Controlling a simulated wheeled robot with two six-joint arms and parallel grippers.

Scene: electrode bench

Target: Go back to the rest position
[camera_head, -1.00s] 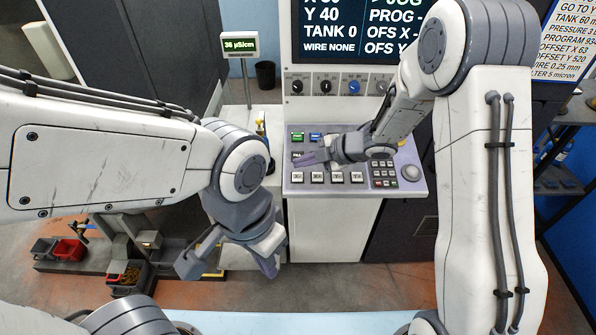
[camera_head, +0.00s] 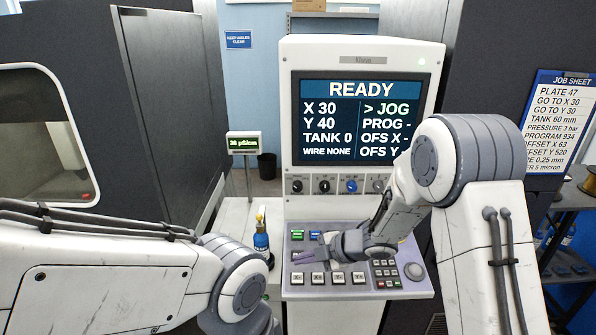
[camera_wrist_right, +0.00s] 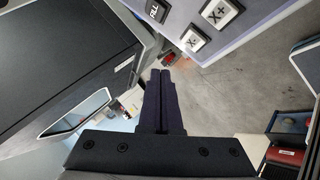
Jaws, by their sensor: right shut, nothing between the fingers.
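My right gripper (camera_head: 299,257) is over the left half of the sloped control panel (camera_head: 409,287), above the row of white keys (camera_head: 338,278). In the right wrist view its dark fingers (camera_wrist_right: 161,74) are together with nothing between them. White keys (camera_wrist_right: 215,13) show beyond the fingertips there. I cannot tell a contact with any key. My left arm (camera_head: 110,275) comes in from the left, but its gripper is below the picture edge.
The machine screen (camera_head: 352,90) reads READY, X 30, Y 40, TANK 0. A meter (camera_head: 243,144) and a blue bottle (camera_head: 261,238) stand left of the panel. A job sheet (camera_head: 565,125) and a shelf rack (camera_head: 575,220) are at the right.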

